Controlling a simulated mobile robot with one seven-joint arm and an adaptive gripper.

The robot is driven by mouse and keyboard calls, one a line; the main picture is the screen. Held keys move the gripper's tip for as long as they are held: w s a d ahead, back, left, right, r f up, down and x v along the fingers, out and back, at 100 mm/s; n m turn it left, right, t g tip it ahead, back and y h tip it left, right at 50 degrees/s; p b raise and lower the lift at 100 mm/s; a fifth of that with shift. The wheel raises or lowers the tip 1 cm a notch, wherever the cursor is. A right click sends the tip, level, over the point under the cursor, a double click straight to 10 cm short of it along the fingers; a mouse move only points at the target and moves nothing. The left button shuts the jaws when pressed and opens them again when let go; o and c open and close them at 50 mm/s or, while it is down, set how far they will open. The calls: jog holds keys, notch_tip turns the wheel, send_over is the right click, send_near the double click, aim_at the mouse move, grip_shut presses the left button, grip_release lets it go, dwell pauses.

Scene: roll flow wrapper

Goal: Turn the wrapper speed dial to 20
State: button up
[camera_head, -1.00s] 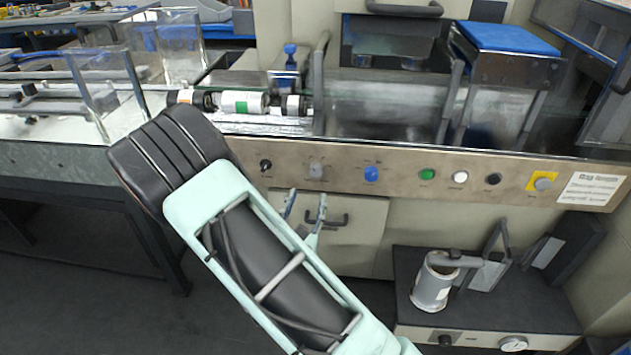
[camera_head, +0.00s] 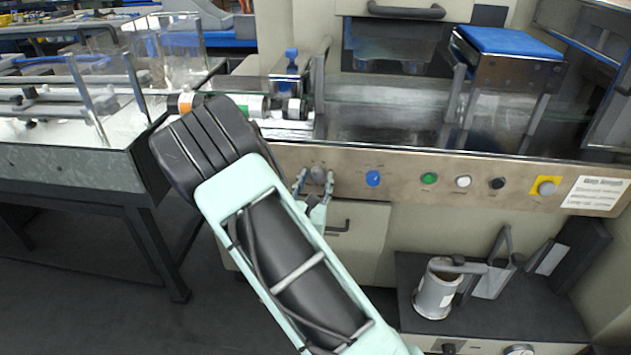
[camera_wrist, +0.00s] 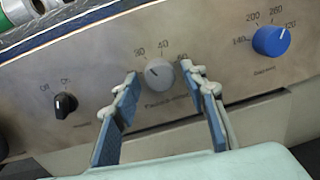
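The grey dial (camera_wrist: 159,74) sits on the metal control panel, with a printed number scale around its top and a blurred label below. Its pointer setting is too small to read surely. In the wrist view my gripper (camera_wrist: 165,82) is open, one blue-padded finger on each side of the dial. The fingertips are close to its sides; I cannot tell whether they touch it. The head view also shows the grey dial (camera_head: 318,174) between the fingertips of my gripper (camera_head: 315,184), low on the machine's front.
A blue dial (camera_wrist: 271,40) with a higher number scale is to the right, and a black off/on switch (camera_wrist: 65,104) to the left. Green (camera_head: 429,178), white (camera_head: 463,182) and black (camera_head: 497,184) buttons and a yellow-backed button (camera_head: 546,187) follow along the panel.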

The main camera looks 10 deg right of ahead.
jog(key=c, duration=0.9)
jog(key=shift+r+n+p, duration=0.1)
jog(key=shift+n+p, duration=0.3)
jog(key=shift+p, duration=0.1)
jog(key=n+p, duration=0.3)
jog(key=p, duration=0.1)
jog(key=shift+n, duration=0.4)
jog(key=n+p, duration=0.3)
jog(key=shift+s+t, duration=0.1)
jog(key=shift+t, duration=0.2)
jog(key=shift+d+n+p, duration=0.1)
jog(key=shift+n+p, duration=0.9)
jog(key=shift+n, duration=0.3)
jog(key=shift+f, duration=0.2)
jog(key=o, duration=1.2)
jog(key=shift+c, duration=0.2)
